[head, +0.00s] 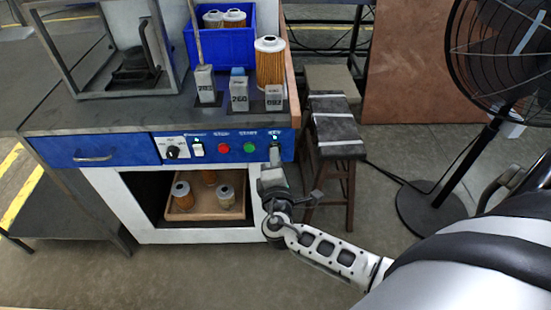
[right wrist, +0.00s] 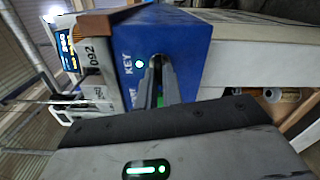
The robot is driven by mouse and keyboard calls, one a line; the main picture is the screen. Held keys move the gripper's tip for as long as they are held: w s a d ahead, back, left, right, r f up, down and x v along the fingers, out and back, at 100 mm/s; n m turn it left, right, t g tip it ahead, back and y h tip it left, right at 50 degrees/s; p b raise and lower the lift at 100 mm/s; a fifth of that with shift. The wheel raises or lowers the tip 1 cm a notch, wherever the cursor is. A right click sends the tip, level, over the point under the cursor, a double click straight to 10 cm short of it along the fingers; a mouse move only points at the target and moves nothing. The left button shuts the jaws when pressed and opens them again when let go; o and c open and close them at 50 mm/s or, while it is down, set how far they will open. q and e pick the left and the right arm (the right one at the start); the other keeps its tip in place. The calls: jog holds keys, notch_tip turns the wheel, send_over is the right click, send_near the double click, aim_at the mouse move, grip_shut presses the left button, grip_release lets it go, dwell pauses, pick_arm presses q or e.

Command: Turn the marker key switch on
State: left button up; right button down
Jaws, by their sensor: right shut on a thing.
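The blue control panel (head: 215,147) runs along the front of the workbench. The key switch sits at its right end, by the KEY lettering (right wrist: 128,64) in the right wrist view. My left gripper is not in view.
The panel also carries a black knob (head: 173,152), a white rocker switch (head: 197,149), a red button (head: 223,148) and a green button (head: 249,148). A filter cartridge (head: 270,63) stands above on the bench. A stool (head: 335,130) and a fan (head: 470,150) stand at right.

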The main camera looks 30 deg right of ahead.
pick_arm(q)
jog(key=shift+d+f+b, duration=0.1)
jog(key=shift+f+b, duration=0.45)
jog(key=shift+b, duration=1.15)
pick_arm(e)
jog(key=shift+m, duration=1.5)
jog(key=c, duration=1.5)
grip_release()
jog(key=shift+c, duration=0.2)
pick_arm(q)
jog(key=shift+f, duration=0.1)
pick_arm(e)
jog(key=shift+a, duration=0.1)
